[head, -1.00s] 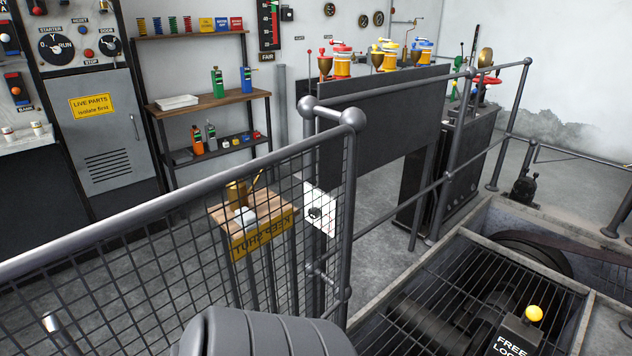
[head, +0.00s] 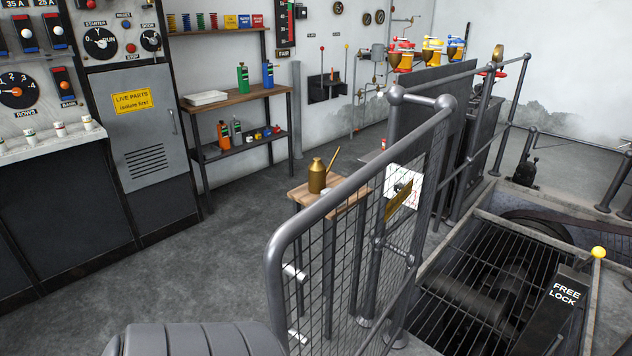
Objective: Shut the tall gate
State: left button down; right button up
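The tall gate (head: 335,265) is a grey tubular frame with wire mesh. It stands at the centre, running from the near left edge back to the grey posts and rail at the right. Its rounded near edge carries two short pale pins (head: 294,272) and appears free of any post. A yellow sign (head: 398,205) hangs on the mesh, seen nearly edge-on. The gate seems to stand open, but its lower part is cut off by the frame. Neither of my grippers is in view.
A small wooden table (head: 345,208) with a brass can (head: 317,178) stands behind the gate. A barred pit (head: 490,280) and a FREE LOCK box (head: 563,296) lie to the right. The floor (head: 200,265) left of the gate is clear, up to the grey cabinets.

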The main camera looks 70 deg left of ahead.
aim_at(276, 274)
jog(key=k+j, duration=0.15)
jog(key=j, duration=0.25)
jog(key=k+j+u, duration=0.1)
jog(key=j, duration=0.3)
jog(key=k+j, duration=0.2)
jog(key=j, duration=0.2)
jog(key=k+j+u, duration=0.1)
jog(key=j, duration=0.3)
jog(key=j+u, duration=0.1)
jog(key=j, duration=0.45)
